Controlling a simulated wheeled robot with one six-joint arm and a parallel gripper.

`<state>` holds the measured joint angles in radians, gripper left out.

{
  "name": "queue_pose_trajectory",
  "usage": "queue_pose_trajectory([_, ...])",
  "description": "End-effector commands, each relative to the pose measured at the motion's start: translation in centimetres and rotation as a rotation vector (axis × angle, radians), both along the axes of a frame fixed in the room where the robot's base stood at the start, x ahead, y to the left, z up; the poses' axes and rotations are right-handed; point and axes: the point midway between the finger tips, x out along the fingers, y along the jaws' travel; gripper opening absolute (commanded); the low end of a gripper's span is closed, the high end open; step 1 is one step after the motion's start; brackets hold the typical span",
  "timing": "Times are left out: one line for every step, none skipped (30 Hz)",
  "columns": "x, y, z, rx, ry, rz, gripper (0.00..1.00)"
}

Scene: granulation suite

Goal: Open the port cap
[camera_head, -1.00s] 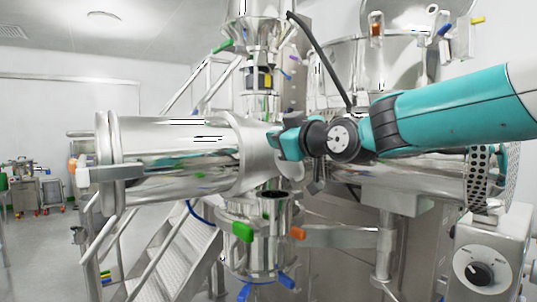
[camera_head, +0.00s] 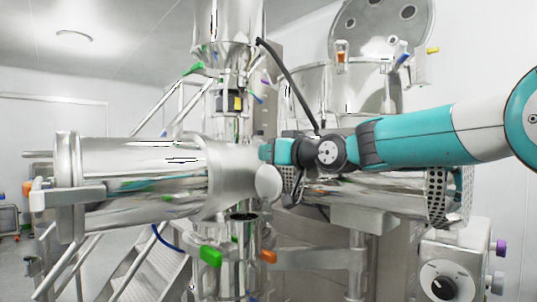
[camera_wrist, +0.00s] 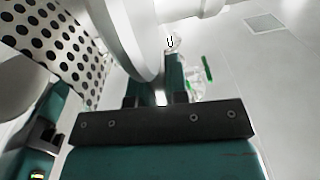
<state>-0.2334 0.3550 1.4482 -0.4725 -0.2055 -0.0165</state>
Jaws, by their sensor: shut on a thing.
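A pale round disc, which looks like the port cap (camera_head: 268,183), shows just below my gripper at the right end of the big horizontal steel cylinder (camera_head: 150,175). My gripper (camera_head: 268,151) comes in from the right on the teal arm. In the wrist view, a large pale curved edge of the cap (camera_wrist: 128,38) runs down between the two fingers of my gripper (camera_wrist: 160,90), which are shut on it. The exact contact is small and partly hidden by the finger mount. I cannot tell how far the cap stands from its seat.
A perforated metal guard (camera_head: 450,195) is at the right, and its dotted sheet also fills the wrist view's upper left. A control box with a black knob (camera_head: 443,288) stands lower right. Green (camera_head: 210,256) and orange (camera_head: 268,257) handles sit below the cylinder. Steps stand lower left.

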Motion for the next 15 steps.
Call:
queue_pose_trajectory([-0.06,0.01,0.61,0.005,-0.011,0.001,0.0])
queue_pose_trajectory([-0.06,0.01,0.62,0.006,-0.012,0.001,0.0])
queue_pose_trajectory([-0.07,0.0,0.63,0.006,-0.012,0.0,0.0])
queue_pose_trajectory([-0.07,0.0,0.64,0.006,-0.012,0.0,0.0])
queue_pose_trajectory([-0.07,0.0,0.64,0.006,-0.012,0.0,0.0])
queue_pose_trajectory([-0.06,0.0,0.65,0.006,-0.012,0.0,0.0])
queue_pose_trajectory([-0.06,-0.01,0.65,0.005,-0.013,0.0,0.0])
queue_pose_trajectory([-0.06,-0.01,0.66,0.006,-0.013,0.0,0.0])
queue_pose_trajectory([-0.06,-0.01,0.67,0.006,-0.013,0.0,0.0])
queue_pose_trajectory([-0.06,-0.01,0.67,0.006,-0.013,0.0,0.19])
queue_pose_trajectory([-0.05,-0.01,0.63,0.005,-0.013,0.0,0.26])
queue_pose_trajectory([-0.05,-0.02,0.58,0.005,-0.012,-0.001,0.35])
queue_pose_trajectory([-0.04,-0.03,0.53,0.005,-0.01,-0.001,0.4])
queue_pose_trajectory([-0.04,-0.03,0.49,0.004,-0.01,-0.001,0.4])
queue_pose_trajectory([-0.03,-0.05,0.43,0.003,-0.009,-0.001,0.4])
